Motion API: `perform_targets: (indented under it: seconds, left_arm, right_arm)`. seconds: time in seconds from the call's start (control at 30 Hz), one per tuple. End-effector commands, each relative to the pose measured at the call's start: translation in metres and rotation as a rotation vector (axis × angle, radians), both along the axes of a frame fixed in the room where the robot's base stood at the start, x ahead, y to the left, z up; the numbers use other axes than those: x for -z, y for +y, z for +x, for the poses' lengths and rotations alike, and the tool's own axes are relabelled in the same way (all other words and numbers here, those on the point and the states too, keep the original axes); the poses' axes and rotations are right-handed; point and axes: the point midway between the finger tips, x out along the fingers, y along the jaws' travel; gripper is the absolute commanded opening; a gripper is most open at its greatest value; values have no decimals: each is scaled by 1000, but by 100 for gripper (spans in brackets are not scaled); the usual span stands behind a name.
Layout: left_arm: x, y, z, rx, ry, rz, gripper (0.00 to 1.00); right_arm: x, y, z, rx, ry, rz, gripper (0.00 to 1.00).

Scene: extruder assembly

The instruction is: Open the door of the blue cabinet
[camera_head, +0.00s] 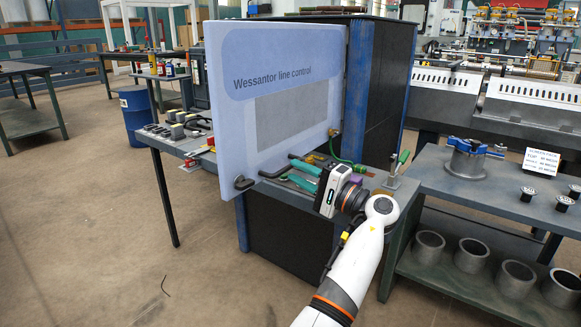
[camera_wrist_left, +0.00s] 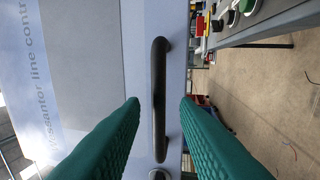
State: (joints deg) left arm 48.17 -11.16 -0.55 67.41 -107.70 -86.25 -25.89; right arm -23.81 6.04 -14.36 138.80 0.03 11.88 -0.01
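The blue cabinet (camera_head: 362,90) stands in the middle of the head view. My left gripper (camera_wrist_left: 160,105) has teal ribbed fingers, spread apart on either side of the handle. A gap shows between each finger and the bar in this view; I see no clear contact. My right gripper is not in view.
A table (camera_head: 165,140) with small parts stands left of the cabinet, and a blue barrel (camera_head: 138,115) is behind it. A workbench (camera_head: 450,185) with metal cylinders below is at the right. Open floor (camera_head: 110,240) lies at the front left.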

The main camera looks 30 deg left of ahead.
Motion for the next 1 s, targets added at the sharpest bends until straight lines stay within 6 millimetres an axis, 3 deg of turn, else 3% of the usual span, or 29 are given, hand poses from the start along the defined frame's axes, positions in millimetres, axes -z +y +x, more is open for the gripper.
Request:
perform_targets:
  seconds: [0.2, 0.4, 1.0]
  left_arm:
    - [8, -48, -3, 3, 3, -1, 28]
    - [14, -76, -5, 2, 1, -1, 28]
    - [16, -84, -6, 2, 0, -1, 28]
  right_arm:
    - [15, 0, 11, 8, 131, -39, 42]
    - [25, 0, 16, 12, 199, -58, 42]
    - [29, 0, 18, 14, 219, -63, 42]
